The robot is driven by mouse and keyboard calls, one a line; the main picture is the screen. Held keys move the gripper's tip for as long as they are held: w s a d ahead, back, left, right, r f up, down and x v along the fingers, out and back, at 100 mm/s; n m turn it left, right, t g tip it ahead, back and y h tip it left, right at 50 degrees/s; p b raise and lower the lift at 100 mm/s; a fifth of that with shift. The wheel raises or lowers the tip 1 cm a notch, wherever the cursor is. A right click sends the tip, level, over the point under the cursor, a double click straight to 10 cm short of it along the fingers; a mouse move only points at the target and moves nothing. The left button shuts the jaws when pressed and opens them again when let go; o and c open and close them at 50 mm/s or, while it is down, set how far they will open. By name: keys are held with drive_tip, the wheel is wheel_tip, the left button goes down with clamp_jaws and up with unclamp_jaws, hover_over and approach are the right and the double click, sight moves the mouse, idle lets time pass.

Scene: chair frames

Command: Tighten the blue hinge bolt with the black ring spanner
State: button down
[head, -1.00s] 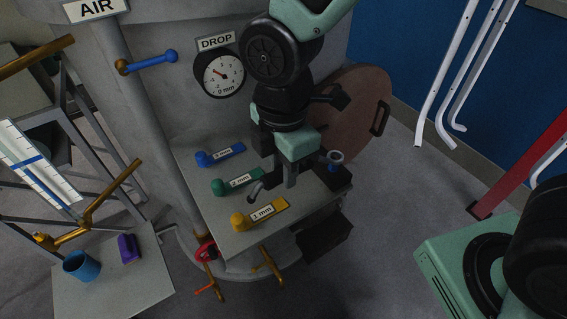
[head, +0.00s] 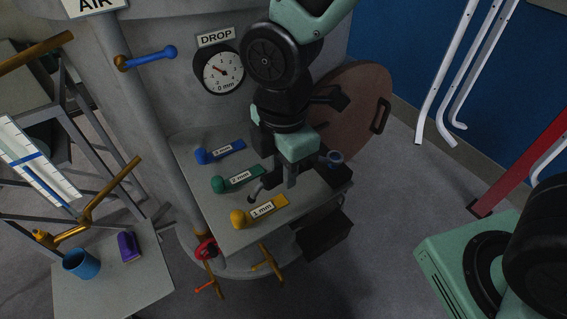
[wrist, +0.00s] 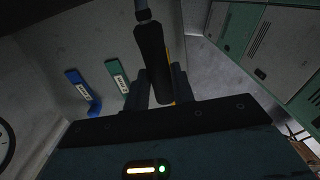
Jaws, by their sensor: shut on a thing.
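My gripper (head: 287,180) is low over the right part of the grey shelf. In the wrist view its dark fingers (wrist: 160,88) are shut on a black handle with a blue-grey shaft. I take this to be the black ring spanner (wrist: 152,62). A dark curved end (head: 254,189), probably its own, sticks out left of the fingers in the head view. Its ring cannot be made out. A small blue round piece (head: 335,158) stands at the shelf's right corner, right of the gripper. I cannot tell whether it is the blue hinge bolt.
Blue (head: 220,152), green (head: 238,179) and yellow (head: 259,212) labelled paddles lie on the shelf (head: 225,236). A dial (head: 223,72) is behind. A brown round door (head: 350,120) stands behind right. A blue lever (head: 152,54) is upper left.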

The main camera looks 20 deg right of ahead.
drive_tip(key=shift+f+b, duration=0.3)
drive_tip(key=shift+f, duration=0.3)
